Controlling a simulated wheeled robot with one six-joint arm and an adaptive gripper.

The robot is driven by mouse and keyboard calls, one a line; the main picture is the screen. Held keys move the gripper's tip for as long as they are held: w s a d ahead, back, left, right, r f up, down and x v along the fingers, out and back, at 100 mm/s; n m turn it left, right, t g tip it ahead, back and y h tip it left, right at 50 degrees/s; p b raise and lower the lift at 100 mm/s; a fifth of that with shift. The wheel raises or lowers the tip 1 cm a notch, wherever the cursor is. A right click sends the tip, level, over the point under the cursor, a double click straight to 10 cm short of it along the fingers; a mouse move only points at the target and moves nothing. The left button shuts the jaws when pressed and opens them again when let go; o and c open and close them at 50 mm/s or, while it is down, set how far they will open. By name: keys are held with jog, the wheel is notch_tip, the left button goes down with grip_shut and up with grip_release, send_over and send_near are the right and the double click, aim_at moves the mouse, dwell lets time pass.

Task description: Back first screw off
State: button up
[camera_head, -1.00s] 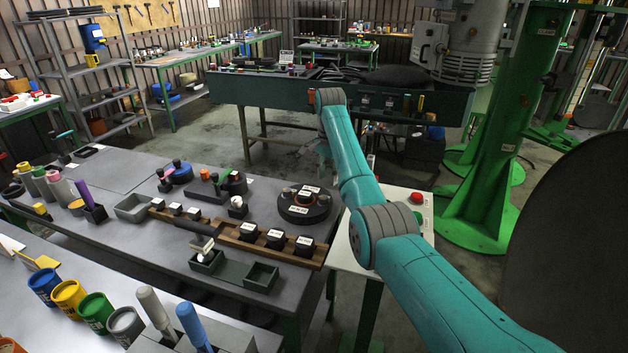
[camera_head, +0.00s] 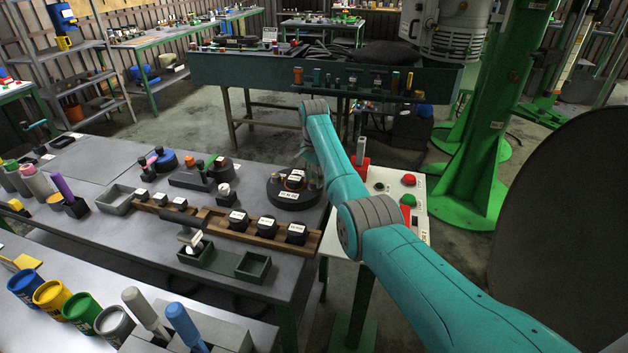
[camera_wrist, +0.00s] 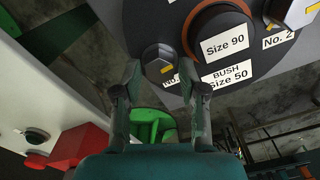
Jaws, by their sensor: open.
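A dark round plate (camera_wrist: 262,75) fills the upper right of the wrist view, with labels reading "Size 90", "BUSH Size 50" and "No. 2". A ring with an orange-brown edge (camera_wrist: 190,32) sits at its middle. A dark hexagonal screw head (camera_wrist: 157,58) stands near the plate's left edge, with a partly hidden label below it. My gripper (camera_wrist: 158,74) is open, and its fingertips appear on either side of this screw head; I cannot tell whether they touch it. In the head view the plate (camera_head: 290,194) lies on the grey table, and my gripper (camera_head: 310,168) is blurred above its right side.
A wooden rack (camera_head: 262,230) with several labelled black blocks and a dark green open box (camera_head: 253,266) are in front of the plate. A white stand with red and green buttons (camera_head: 408,180) is to the right. A green column (camera_head: 490,130) rises behind it.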

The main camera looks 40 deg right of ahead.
jog(key=shift+f, duration=0.4)
jog(key=shift+c, duration=0.3)
grip_shut()
jog(key=n, duration=1.1)
jog(key=shift+n, duration=1.9)
